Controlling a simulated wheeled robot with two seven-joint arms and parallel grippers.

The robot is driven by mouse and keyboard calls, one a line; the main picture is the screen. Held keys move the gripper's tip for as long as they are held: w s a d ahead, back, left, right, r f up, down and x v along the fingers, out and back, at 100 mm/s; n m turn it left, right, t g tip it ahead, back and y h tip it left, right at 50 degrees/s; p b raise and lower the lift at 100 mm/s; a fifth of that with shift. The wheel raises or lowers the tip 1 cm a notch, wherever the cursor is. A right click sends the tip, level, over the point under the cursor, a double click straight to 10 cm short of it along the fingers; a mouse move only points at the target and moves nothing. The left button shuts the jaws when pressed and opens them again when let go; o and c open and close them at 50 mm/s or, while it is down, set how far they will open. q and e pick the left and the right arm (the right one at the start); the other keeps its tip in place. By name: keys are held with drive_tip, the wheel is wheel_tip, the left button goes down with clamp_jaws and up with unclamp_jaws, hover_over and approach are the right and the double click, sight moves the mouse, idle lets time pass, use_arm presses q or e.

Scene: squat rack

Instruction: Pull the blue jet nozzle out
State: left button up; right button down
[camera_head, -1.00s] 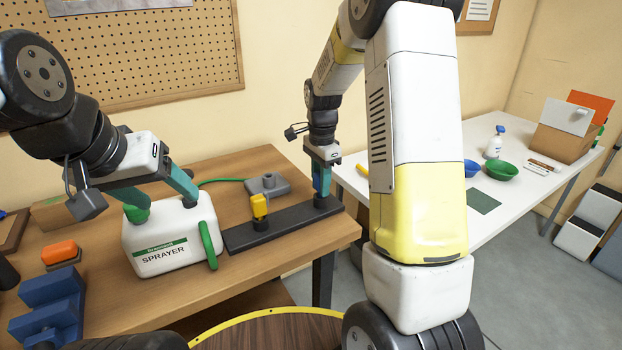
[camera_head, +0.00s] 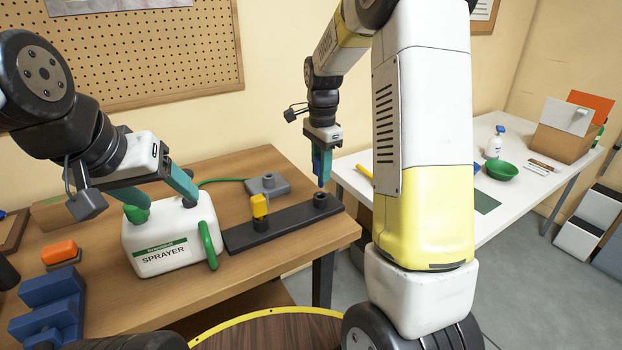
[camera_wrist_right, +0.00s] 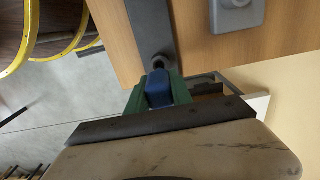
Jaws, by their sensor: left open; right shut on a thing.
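The blue jet nozzle (camera_head: 317,163) is held in my right gripper (camera_head: 321,168), above the right-hand socket of the black holder strip (camera_head: 285,222). That socket (camera_head: 320,200) is empty, and the nozzle's lower tip is clear above it. In the right wrist view the blue nozzle (camera_wrist_right: 158,88) sits between the green fingers, near the strip's end. My left gripper (camera_head: 160,197) is open, with its fingers at either side of the top of the white sprayer tank (camera_head: 170,238). I cannot tell whether they touch it.
A yellow nozzle (camera_head: 259,206) stands in the strip's left socket. A grey block (camera_head: 267,185) with a green hose is behind the strip. An orange block (camera_head: 59,252) and a blue stepped block (camera_head: 47,305) are at left. A white table (camera_head: 480,190) stands at right.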

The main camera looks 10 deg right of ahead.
drive_tip(key=shift+r, duration=2.4)
